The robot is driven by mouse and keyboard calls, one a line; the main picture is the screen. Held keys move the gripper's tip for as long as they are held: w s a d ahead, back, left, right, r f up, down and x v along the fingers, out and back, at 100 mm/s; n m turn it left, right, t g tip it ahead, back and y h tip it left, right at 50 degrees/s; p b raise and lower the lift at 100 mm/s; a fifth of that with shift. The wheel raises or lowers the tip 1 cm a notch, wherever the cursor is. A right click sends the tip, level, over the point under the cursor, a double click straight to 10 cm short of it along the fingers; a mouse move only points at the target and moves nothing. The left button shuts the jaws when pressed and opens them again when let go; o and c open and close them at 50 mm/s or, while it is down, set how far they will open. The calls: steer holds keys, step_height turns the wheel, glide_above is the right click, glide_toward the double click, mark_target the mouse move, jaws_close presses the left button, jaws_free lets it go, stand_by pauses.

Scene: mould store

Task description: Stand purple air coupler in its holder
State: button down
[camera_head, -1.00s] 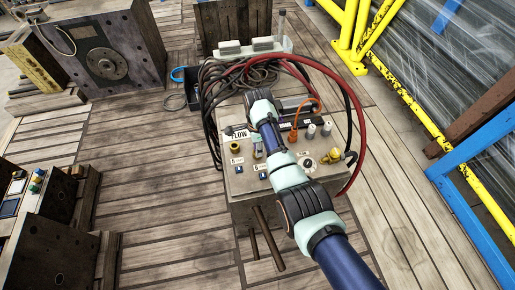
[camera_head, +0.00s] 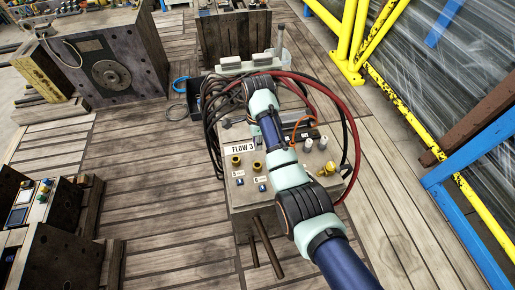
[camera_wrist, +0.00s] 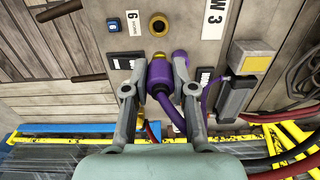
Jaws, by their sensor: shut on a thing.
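In the wrist view the purple air coupler (camera_wrist: 160,76) sits between the two fingers of my gripper (camera_wrist: 160,92), which is shut on it. A purple hose (camera_wrist: 175,116) runs from its near end. A smaller purple round-ended piece (camera_wrist: 180,58) shows just beyond the right finger; I cannot tell whether it is part of the holder. Beyond the coupler is the face of the grey mould block (camera_wrist: 190,25). The block also shows in the head view (camera_head: 245,195), where my arm hides the gripper and coupler. I cannot make out the holder clearly.
A yellow-ringed port (camera_wrist: 158,25) and a blue button (camera_wrist: 114,24) lie on the block face. In the head view, red hoses (camera_head: 330,95) and an orange cable (camera_head: 296,128) cross the block's far side.

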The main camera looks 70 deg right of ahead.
step_height(320, 180, up, 8)
steer(key=shift+r+p, duration=0.1)
steer(key=shift+p, duration=1.05)
steer(key=s+d+f+b, duration=0.1)
steer(key=d+f+b, duration=0.1)
steer(key=f+b, duration=0.2)
steer(key=s+d+f+b, duration=0.1)
steer(key=d+f+b, duration=0.2)
steer(key=f+b, duration=0.2)
steer(key=s+d+f+b, duration=0.1)
steer(key=d+f+b, duration=0.2)
steer(key=f, duration=0.6)
steer(key=shift+s+d+f+b, duration=0.1)
steer(key=shift+s+d+b, duration=0.1)
steer(key=shift+s+b, duration=0.35)
steer(key=shift+w+f+b, duration=0.15)
steer(key=shift+f+b, duration=0.15)
steer(key=shift+b, duration=0.1)
steer(key=shift+f+b, duration=0.3)
steer(key=shift+f, duration=0.05)
steer(key=shift+f, duration=0.15)
steer(key=shift+f, duration=0.35)
